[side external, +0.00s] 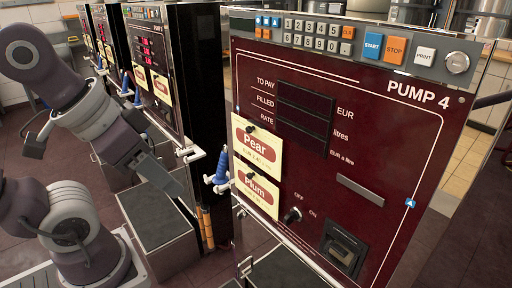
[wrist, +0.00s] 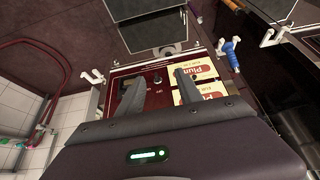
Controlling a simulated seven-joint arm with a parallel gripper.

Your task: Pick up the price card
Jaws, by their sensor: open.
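Two cream price cards with red labels are on the dark red front of Pump 4 (side external: 375,120): the Pear card (side external: 257,147) above and the Plum card (side external: 256,193) below. Each has a small dark clip or peg at its top. In the wrist view, the panel shows upside down, with the Plum card (wrist: 201,70) beyond my right finger and a second card (wrist: 217,89) partly hidden by that finger. My gripper (wrist: 159,77) is open, with nothing seen between its fingers. In the side view it is left of Pump 4, apart from the cards.
A blue nozzle (side external: 222,167) hangs on a white hook left of the cards. Orange-handled items (side external: 205,226) are below it. A black knob (side external: 292,215) and card slot (side external: 343,248) are right of the Plum card. More pumps (side external: 150,60) stand behind. A grey-topped box (side external: 155,214) is below.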

